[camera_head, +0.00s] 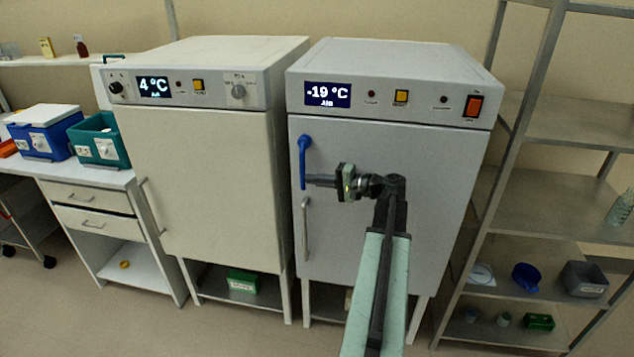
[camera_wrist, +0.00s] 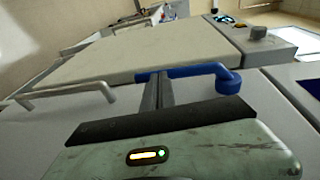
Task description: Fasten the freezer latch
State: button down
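The freezer (camera_head: 370,230) is the right-hand cabinet, its display reading -19 °C, with its door flush against the body. Its blue latch lever (camera_head: 303,160) is on the door's upper left and hangs straight down from its top pivot. The lever also shows in the wrist view (camera_wrist: 200,71), with its pivot at the right. My gripper (camera_head: 308,180) comes from the right, and its fingers look closed together. The fingertips (camera_wrist: 158,78) are at the lever's lower part, overlapping it in the wrist view. I cannot tell whether they touch it, but they do not appear clamped around it.
A grey door handle (camera_head: 305,228) sits below the lever. The 4 °C cabinet (camera_head: 205,180) stands close on the left, with a narrow gap between. A metal shelf rack (camera_head: 545,185) stands on the right. A bench with a blue box (camera_head: 45,140) and a teal bin (camera_head: 100,150) is at far left.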

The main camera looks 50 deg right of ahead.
jog(key=f+v, duration=0.1)
jog(key=v, duration=1.3)
jog(key=shift+f, duration=0.4)
jog(key=shift+s, duration=0.1)
